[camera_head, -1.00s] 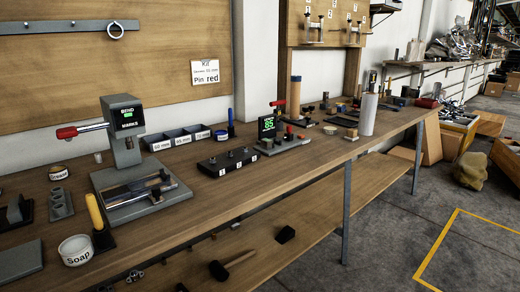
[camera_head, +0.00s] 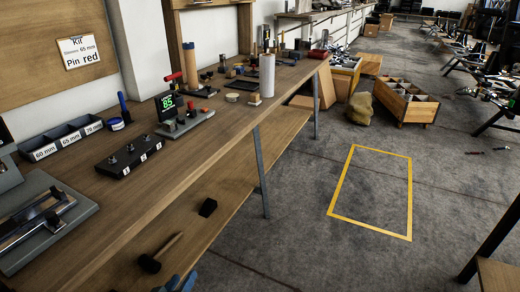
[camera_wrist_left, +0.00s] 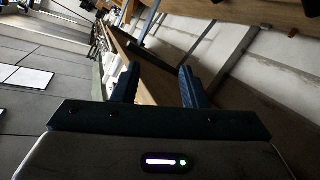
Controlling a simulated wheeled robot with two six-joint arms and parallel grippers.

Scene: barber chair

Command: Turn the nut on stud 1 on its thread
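A black block (camera_head: 129,156) with several short upright studs stands on the workbench in the head view, left of centre. Small white number labels are on its front face, too small to read surely. Small dark pieces sit on the studs; I cannot tell nut from stud at this size. My left gripper (camera_head: 178,285) shows only as blue fingertips at the bottom edge, below and in front of the bench, well apart from the block. In the left wrist view its two blue fingers (camera_wrist_left: 158,86) are spread with nothing between them. My right gripper is out of view.
The wooden workbench (camera_head: 215,128) runs away to the right. Grey bins (camera_head: 62,140) and a green-lit display device (camera_head: 172,110) flank the block. A mallet (camera_head: 160,255) lies on the lower shelf. The floor inside the yellow outline (camera_head: 375,190) is clear.

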